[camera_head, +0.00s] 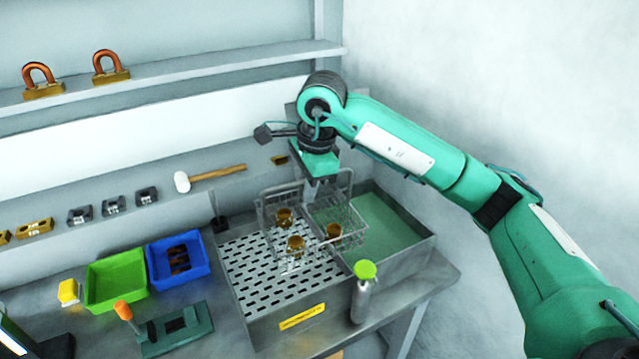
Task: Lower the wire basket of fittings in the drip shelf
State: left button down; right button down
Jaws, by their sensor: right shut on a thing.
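My right gripper (318,188) points down over the sink unit and is shut on the wire basket (350,222). Its fingertips are partly hidden at the basket's raised handle. The basket holds brass-coloured fittings (296,243). It is over the boundary between the drip shelf (262,290), a perforated metal plate on the left, and the green liquid basin (385,222) on the right. I cannot tell how far the basket is above the shelf. My left gripper is not clearly seen; only a dark part of my left arm shows at the lower left corner.
A bottle with a green cap (364,295) stands at the shelf's front right corner. A blue bin (178,262) and a green bin (115,282) are left of the shelf. A mallet (208,177) lies on the ledge behind. The left part of the perforated plate is clear.

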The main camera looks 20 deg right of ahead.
aim_at(271, 192)
jog(key=shift+s+a+r+b, duration=0.1)
jog(key=shift+s+a+b, duration=0.05)
jog(key=shift+a, duration=1.75)
jog(key=shift+s+a+b, duration=0.1)
jog(key=shift+a+b, duration=0.05)
jog(key=shift+a, duration=1.75)
jog(key=shift+b, duration=0.65)
jog(key=shift+s, duration=0.1)
jog(key=shift+d+f+b, duration=0.1)
jog(key=shift+f+b, duration=2.45)
jog(key=shift+f, duration=0.3)
jog(key=shift+s+d+f, duration=0.1)
jog(key=shift+d, duration=0.15)
jog(key=shift+f, duration=0.1)
jog(key=shift+d+f+b, duration=0.1)
jog(key=shift+f+b, duration=0.05)
jog(key=shift+b, duration=0.2)
